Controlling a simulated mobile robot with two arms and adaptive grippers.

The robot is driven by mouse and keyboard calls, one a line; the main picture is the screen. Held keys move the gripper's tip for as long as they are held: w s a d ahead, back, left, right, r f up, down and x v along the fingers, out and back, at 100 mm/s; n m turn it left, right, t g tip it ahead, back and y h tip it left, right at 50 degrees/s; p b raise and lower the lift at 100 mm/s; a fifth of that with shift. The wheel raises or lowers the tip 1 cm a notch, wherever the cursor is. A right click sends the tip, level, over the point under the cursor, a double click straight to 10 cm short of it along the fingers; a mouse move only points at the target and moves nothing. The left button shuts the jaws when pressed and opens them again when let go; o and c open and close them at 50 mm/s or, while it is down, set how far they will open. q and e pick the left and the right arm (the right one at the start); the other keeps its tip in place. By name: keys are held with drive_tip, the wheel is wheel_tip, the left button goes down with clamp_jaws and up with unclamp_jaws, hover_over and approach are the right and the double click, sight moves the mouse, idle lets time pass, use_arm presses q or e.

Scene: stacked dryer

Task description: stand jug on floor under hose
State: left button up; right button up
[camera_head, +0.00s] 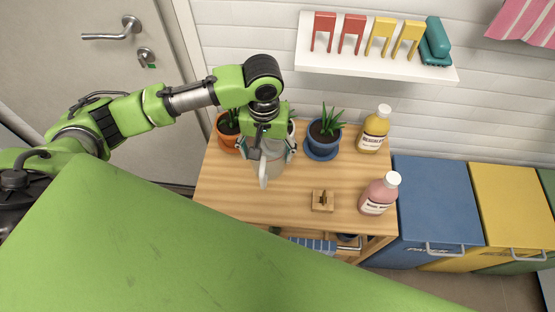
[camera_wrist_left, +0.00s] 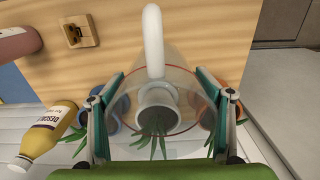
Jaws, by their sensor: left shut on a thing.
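A clear jug with a white handle (camera_head: 264,172) stands at the back left of the wooden cabinet top. My left gripper (camera_head: 268,150) comes down over it from above, and its fingers are shut on the jug from both sides. The hose and the dryer are not in view. My right gripper is not in view.
Coloured bins (camera_head: 435,205) stand right. A shelf (camera_head: 375,62) hangs above.

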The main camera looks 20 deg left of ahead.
use_arm(q)
drive_tip(key=f, duration=0.1)
drive_tip(key=w+d+f, duration=0.1)
drive_tip(key=shift+w+d+f, duration=0.2)
drive_tip(key=shift+d+f, duration=0.1)
drive_tip(key=shift+w+d+f+p, duration=0.1)
drive_tip(key=shift+f+p, duration=0.05)
drive_tip(key=shift+f, duration=0.75)
drive_tip(key=shift+w+d+f+p, duration=0.1)
drive_tip(key=shift+f+p, duration=0.05)
drive_tip(key=shift+f, duration=0.75)
drive_tip(key=o, duration=1.5)
